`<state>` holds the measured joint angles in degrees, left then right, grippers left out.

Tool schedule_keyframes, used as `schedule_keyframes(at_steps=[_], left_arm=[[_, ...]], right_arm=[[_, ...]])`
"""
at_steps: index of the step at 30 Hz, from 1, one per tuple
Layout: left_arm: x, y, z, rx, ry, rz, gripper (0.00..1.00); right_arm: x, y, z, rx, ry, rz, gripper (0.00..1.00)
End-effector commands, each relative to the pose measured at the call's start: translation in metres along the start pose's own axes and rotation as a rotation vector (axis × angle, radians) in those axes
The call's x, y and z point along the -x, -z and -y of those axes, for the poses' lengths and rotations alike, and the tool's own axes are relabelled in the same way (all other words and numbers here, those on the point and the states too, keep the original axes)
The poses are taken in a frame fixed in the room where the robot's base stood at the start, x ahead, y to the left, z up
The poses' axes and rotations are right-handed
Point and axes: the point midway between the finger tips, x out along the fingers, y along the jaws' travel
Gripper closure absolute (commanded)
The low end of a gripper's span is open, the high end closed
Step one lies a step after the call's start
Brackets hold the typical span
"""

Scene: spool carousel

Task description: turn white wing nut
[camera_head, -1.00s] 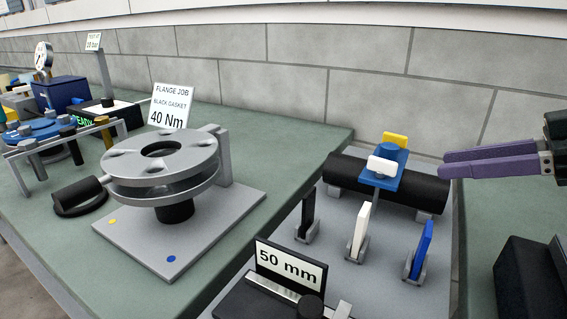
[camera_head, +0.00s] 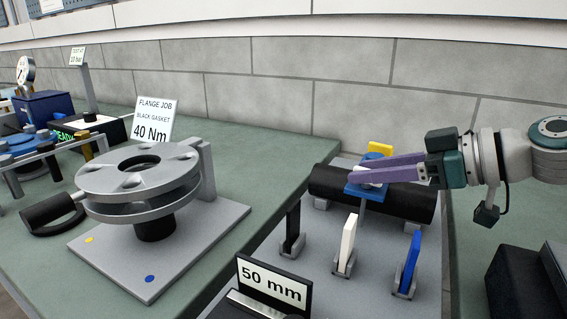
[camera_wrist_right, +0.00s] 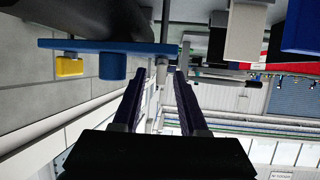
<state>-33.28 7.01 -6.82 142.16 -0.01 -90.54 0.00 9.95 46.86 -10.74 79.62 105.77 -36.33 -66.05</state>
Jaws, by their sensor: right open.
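The white wing nut (camera_head: 369,173) sits on a blue plate (camera_head: 364,191) above a black cylinder; the purple fingers partly hide it. My right gripper (camera_head: 359,172) comes in from the right, open, with its two fingers reaching over the plate on either side of the nut. I cannot tell whether a finger touches it. In the right wrist view, the finger tips (camera_wrist_right: 160,72) are apart, with the blue plate (camera_wrist_right: 120,46) just beyond them and a small pale part between, probably the nut. My left gripper is not in view.
Black, white (camera_head: 346,245) and blue (camera_head: 411,262) upright pieces stand in front, near a "50 mm" sign (camera_head: 274,280). A black cylinder (camera_head: 410,205) lies under the plate. A grey flange (camera_head: 140,175) stands left.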

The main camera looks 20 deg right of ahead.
Motion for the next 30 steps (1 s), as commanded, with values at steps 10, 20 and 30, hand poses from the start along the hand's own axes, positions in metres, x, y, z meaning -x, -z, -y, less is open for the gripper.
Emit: schedule_keyframes(at_steps=[10, 20, 30], left_arm=[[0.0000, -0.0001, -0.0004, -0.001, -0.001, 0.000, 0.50], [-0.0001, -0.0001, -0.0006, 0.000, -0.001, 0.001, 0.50], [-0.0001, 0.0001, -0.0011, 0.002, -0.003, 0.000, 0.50]], right_arm=[[-0.0030, 0.0000, 0.0002, 0.001, 0.000, 0.000, 0.60], [-0.0028, -0.0001, 0.0002, 0.001, 0.000, 0.000, 0.97], [-0.0027, -0.0001, 0.0001, 0.001, 0.000, 0.000, 1.00]])
